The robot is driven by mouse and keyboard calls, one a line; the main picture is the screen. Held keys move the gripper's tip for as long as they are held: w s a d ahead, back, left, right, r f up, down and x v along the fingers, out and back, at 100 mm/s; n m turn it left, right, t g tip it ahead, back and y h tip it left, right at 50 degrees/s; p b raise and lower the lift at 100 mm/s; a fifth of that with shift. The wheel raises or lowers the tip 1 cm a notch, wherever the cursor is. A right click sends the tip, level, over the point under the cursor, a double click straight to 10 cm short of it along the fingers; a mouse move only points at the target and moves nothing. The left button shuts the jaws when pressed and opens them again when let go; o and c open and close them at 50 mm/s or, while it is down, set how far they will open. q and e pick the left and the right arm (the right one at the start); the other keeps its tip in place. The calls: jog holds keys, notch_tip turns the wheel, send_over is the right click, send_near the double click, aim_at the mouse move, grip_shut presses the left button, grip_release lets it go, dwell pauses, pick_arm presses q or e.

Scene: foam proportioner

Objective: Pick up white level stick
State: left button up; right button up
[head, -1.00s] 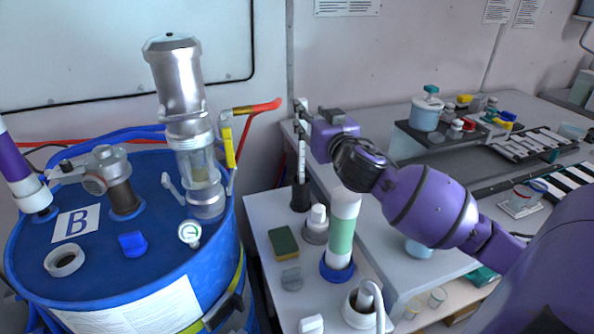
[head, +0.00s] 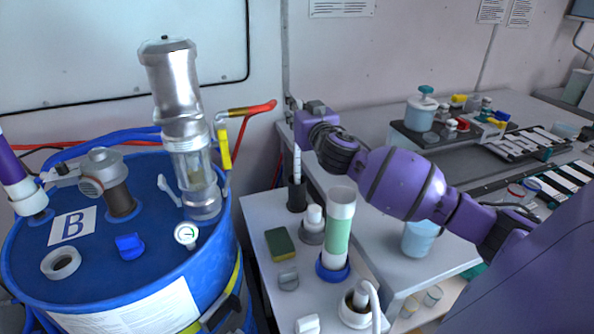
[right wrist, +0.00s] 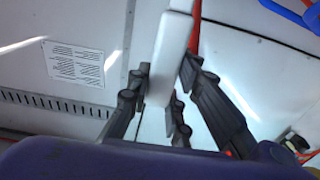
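The white level stick (head: 297,163) stands upright in a black holder (head: 297,194) at the back of the small white table. Its upper part is hidden behind my right gripper (head: 291,110) in the head view. My left gripper is not in view.
A blue drum (head: 150,277) is at left. The grey bench (head: 455,238) is at right.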

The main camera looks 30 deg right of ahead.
grip_shut()
jog(key=shift+r, duration=0.2)
notch_tip(320, 180, up, 18)
jog(key=p, duration=0.1)
dwell(0.4)
jog(key=shift+f, duration=0.15)
